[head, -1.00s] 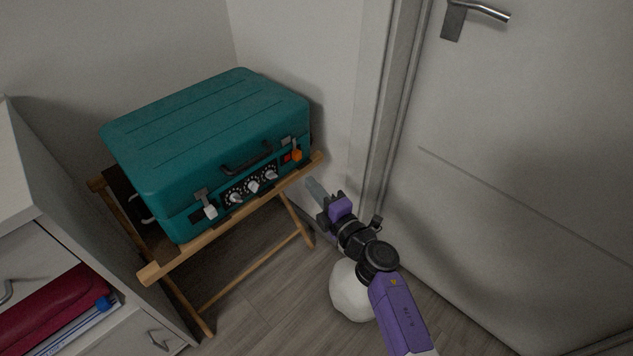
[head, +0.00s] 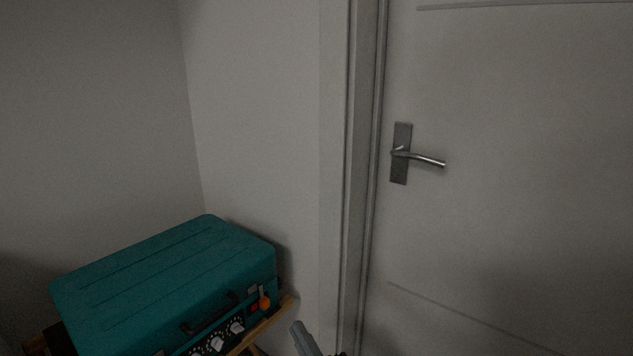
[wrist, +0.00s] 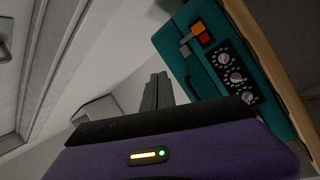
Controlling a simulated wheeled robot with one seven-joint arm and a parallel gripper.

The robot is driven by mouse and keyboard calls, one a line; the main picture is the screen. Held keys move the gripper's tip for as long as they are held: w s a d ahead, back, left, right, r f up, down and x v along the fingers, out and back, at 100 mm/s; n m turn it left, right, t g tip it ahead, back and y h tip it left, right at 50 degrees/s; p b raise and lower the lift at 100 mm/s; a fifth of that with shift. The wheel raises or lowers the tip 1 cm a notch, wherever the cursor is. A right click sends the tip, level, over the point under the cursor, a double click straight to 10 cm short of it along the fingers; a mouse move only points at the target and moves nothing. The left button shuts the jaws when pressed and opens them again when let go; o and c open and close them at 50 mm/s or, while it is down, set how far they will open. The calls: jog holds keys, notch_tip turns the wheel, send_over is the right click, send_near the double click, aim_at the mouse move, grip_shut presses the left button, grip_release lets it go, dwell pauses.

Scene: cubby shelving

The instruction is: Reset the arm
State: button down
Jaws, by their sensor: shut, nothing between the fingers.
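My gripper (head: 306,341) shows only as its fingertips at the bottom edge of the head view, just right of the teal case's wooden stand. In the wrist view my gripper (wrist: 157,92) has its fingers together with nothing between them. The teal case (head: 170,280) lies on the stand at the lower left of the head view. Its knobs and orange switch also show in the wrist view (wrist: 226,58), to the right of the fingers and apart from them. Most of my arm is out of the head view.
A closed pale door (head: 500,230) with a metal handle (head: 418,158) stands on the right. Its frame (head: 348,200) meets the plain wall (head: 265,130). The case's wooden stand (head: 268,328) is close left of my fingertips. The space before the upper wall is clear.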

jog(key=s+d+m+g+h, duration=0.1)
jog(key=s+d+m+h, duration=0.2)
jog(key=s+d+m, duration=0.8)
jog(key=s+d+m+g+h, duration=0.1)
jog(key=s+d+h, duration=0.35)
jog(key=s, duration=1.55)
jog(key=s+d+m+g+h, duration=0.1)
jog(key=s+d+m+h, duration=0.2)
jog(key=s+d+m, duration=0.8)
jog(key=s+a+r+n+p, duration=0.1)
jog(key=s+r+n+p, duration=0.1)
jog(key=r+p, duration=0.7)
jog(key=s+a+r+n+p, duration=0.2)
jog(key=r+p, duration=0.8)
jog(key=r, duration=0.1)
jog(key=shift+n+p, duration=0.3)
jog(key=shift+n, duration=0.1)
jog(key=shift+a, duration=0.1)
